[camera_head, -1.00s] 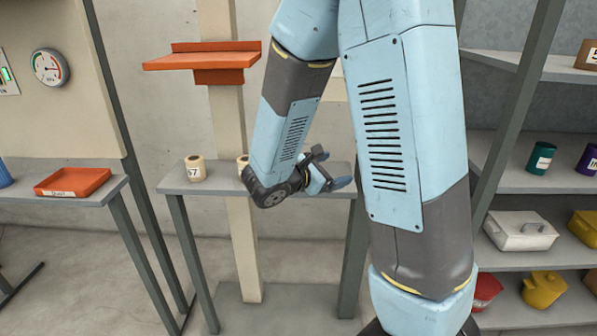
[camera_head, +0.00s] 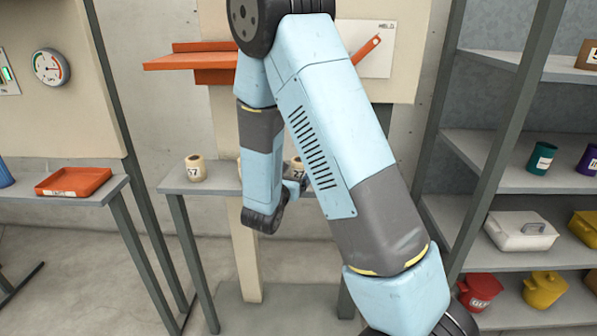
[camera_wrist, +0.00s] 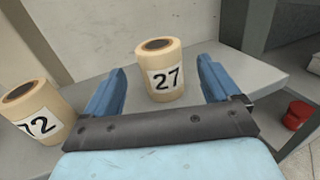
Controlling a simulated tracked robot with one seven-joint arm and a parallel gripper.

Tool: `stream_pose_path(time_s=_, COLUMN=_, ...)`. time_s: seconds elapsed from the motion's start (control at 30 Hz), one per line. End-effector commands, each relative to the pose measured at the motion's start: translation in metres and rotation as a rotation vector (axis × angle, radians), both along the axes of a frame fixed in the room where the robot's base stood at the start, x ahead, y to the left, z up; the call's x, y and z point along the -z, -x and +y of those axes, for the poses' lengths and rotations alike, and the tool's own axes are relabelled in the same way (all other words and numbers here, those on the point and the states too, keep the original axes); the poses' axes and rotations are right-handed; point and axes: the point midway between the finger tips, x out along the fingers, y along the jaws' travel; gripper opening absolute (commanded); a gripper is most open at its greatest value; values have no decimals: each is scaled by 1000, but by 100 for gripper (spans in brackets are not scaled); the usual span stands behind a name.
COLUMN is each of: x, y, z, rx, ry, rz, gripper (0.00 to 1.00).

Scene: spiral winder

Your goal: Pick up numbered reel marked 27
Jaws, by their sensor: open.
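The cream reel marked 27 (camera_wrist: 160,88) stands upright on a grey table. In the wrist view it sits between and beyond the blue fingers of my open gripper (camera_wrist: 162,68), with gaps on both sides. The gripper holds nothing. In the head view reel 27 (camera_head: 297,163) shows partly behind my arm, and my gripper (camera_head: 300,185) is mostly hidden there. A reel marked 72 (camera_wrist: 38,118) stands left of my left finger in the wrist view. Another cream reel (camera_head: 196,170), its label ending in 7, stands at the table's left.
The grey table (camera_head: 222,185) is narrow, against a post and wall. An orange shelf (camera_head: 200,62) juts out above it. An orange tray (camera_head: 72,182) lies on a side table at left. Shelves with pots and a white case (camera_head: 520,232) stand at right.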

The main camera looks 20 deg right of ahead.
Motion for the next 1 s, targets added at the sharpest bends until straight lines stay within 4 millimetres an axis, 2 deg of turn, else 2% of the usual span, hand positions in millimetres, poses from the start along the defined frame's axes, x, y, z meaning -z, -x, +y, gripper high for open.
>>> stream_pose_path(time_s=0.1, x=0, y=-12, z=-9, rx=1, ry=-1, rz=0, gripper=89)
stream_pose_path(time_s=0.47, x=1, y=-28, z=-21, rx=2, ry=-1, rz=-1, gripper=89)
stream_pose_path(time_s=0.73, x=3, y=-57, z=-41, rx=2, ry=-2, rz=-1, gripper=89)
stream_pose_path(time_s=1.0, x=3, y=-60, z=-43, rx=1, ry=-1, rz=0, gripper=89)
